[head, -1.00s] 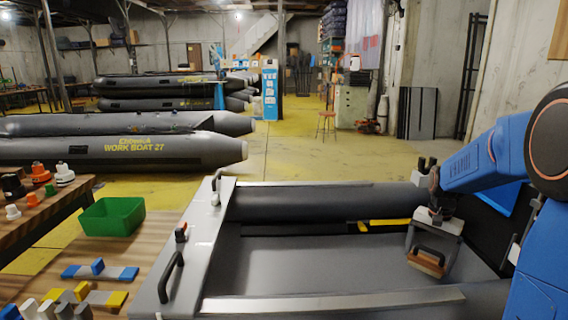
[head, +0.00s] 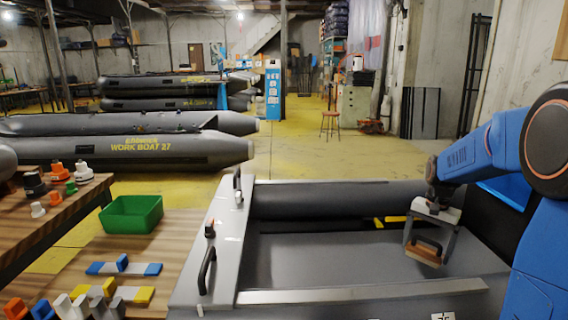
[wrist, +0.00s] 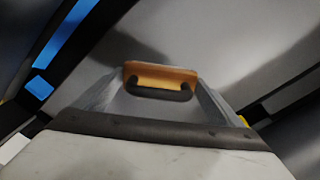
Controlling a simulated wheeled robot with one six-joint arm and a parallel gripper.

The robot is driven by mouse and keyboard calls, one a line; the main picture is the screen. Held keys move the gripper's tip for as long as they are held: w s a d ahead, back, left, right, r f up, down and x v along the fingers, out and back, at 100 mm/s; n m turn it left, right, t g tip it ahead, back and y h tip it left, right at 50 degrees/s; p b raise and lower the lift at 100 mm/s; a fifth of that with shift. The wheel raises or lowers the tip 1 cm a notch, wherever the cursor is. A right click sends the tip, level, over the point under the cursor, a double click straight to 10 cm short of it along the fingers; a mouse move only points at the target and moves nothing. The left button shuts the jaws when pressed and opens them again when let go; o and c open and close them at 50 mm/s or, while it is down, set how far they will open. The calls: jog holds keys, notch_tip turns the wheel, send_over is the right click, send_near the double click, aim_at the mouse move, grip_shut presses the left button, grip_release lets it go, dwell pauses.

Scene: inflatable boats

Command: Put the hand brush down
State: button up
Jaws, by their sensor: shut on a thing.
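The hand brush has a wooden block (head: 423,257) and a black handle, and hangs at the end of my arm at the right of the head view. My gripper (head: 428,243) is shut on it, with its two grey fingers on either side of the handle. In the wrist view the brush's wooden block (wrist: 163,74) and dark handle show between the fingers. The brush is over the inside of the grey inflatable boat (head: 330,262). I cannot tell how far it is above the floor. Its underside is hidden.
The boat's grey tube (head: 310,200) and left panel (head: 215,240) with black handles border its floor, which is mostly clear. A wooden table with a green bin (head: 131,214), blue and yellow pieces and small fittings stands at the left. Yellow pieces (head: 390,219) lie beyond the brush.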

aim_at(427, 239)
jog(key=shift+r, duration=2.05)
jog(key=shift+a, duration=0.15)
